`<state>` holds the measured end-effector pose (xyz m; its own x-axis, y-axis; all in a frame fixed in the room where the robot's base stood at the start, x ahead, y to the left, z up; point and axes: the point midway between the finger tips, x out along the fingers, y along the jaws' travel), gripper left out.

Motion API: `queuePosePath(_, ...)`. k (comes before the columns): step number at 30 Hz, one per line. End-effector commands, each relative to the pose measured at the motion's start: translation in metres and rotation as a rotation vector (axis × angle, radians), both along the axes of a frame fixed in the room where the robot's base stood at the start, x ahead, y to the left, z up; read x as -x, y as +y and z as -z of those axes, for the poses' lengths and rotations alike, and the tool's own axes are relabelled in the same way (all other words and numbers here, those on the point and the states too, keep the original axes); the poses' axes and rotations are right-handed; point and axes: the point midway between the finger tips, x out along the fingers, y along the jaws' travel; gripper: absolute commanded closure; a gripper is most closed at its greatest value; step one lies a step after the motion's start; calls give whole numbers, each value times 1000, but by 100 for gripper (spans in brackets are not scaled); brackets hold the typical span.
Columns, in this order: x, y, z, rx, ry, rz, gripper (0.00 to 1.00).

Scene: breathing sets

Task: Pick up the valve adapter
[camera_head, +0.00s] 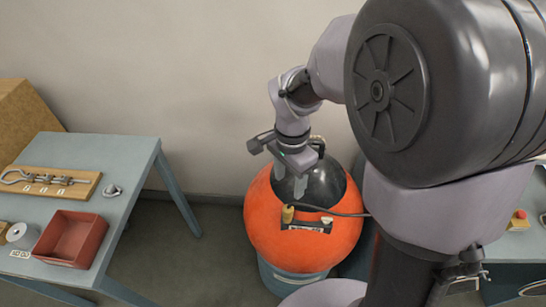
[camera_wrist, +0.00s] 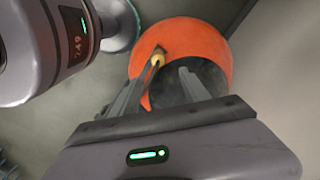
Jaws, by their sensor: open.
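My gripper (camera_head: 290,182) is above the orange breathing set, fingers pointing down toward its dark central part. In the wrist view my gripper (camera_wrist: 171,66) is open, with nothing seen held between its fingers. A small grey metal fitting (camera_head: 111,191) lies on the left table, well away from my gripper. A yellow brass-coloured piece (camera_head: 288,214) sits on the front of the orange set; it also shows beside the left fingertip in the wrist view (camera_wrist: 157,60). I cannot tell which of these is the valve adapter.
The orange set (camera_head: 260,225) stands upright on a blue-grey base, with a black hose across it. The left table (camera_head: 125,150) holds a wooden tool board (camera_head: 85,187), a red tray (camera_head: 50,240) and a grey roll (camera_head: 22,235). A wall is close behind.

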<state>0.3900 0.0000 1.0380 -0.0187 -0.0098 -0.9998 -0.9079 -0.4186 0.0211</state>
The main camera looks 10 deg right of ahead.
Motion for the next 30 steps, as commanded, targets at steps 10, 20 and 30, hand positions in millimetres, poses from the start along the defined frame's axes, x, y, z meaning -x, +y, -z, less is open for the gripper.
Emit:
queuePosePath(10,2,-1,80,0,0,-1,46)
queuePosePath(20,5,-1,133,0,0,-2,46)
queuePosePath(30,5,-1,131,0,-2,-1,72)
